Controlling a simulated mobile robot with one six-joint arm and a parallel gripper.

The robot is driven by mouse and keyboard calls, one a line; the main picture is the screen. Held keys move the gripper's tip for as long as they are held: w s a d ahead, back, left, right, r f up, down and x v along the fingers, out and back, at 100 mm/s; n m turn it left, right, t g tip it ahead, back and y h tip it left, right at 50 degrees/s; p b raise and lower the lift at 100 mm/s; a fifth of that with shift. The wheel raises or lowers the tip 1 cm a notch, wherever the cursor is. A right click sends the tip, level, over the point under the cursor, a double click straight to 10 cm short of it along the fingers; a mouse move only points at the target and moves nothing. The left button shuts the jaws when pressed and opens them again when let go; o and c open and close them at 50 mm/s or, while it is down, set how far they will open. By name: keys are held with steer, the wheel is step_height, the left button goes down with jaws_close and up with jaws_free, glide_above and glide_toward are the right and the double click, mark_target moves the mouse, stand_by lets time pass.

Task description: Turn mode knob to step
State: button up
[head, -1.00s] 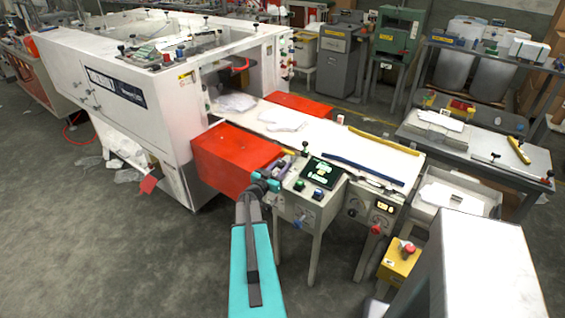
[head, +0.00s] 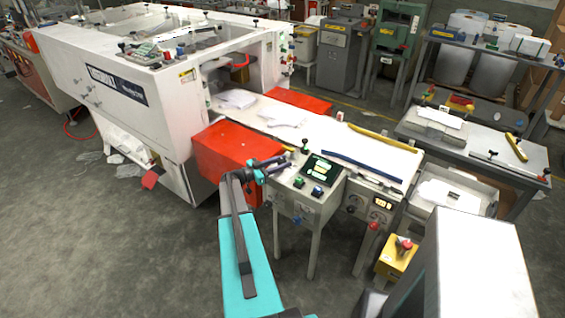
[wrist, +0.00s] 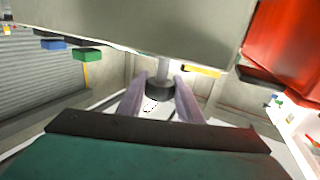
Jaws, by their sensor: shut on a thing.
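In the wrist view, a dark round knob (wrist: 160,90) on a short grey stem sits between the two purple fingers of my gripper (wrist: 160,100). The fingers are shut on it from both sides. In the head view, my gripper (head: 277,166) is at the left edge of the control panel (head: 313,208), beside the red box. The held knob is hard to make out there. No knob marking or mode position is readable in either view.
The panel carries a green button (head: 298,182), a blue button (head: 317,191) and a dark screen (head: 322,167). A red box (head: 222,150) stands close left of my gripper. A yellow box with a red button (head: 404,243) stands at the right.

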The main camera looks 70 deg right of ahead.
steer(key=shift+s+d+m+g+y, duration=0.1)
steer(key=shift+s+m+g+y, duration=0.05)
steer(key=shift+m+g+y, duration=0.5)
steer(key=shift+s+r+g+y, duration=0.1)
steer(key=shift+g+y, duration=0.15)
steer(key=o, duration=1)
steer(key=shift+o, duration=0.2)
steer(key=shift+b+v, duration=0.4)
steer(key=shift+v, duration=0.4)
steer(key=b+v, duration=0.4)
steer(key=v, duration=0.8)
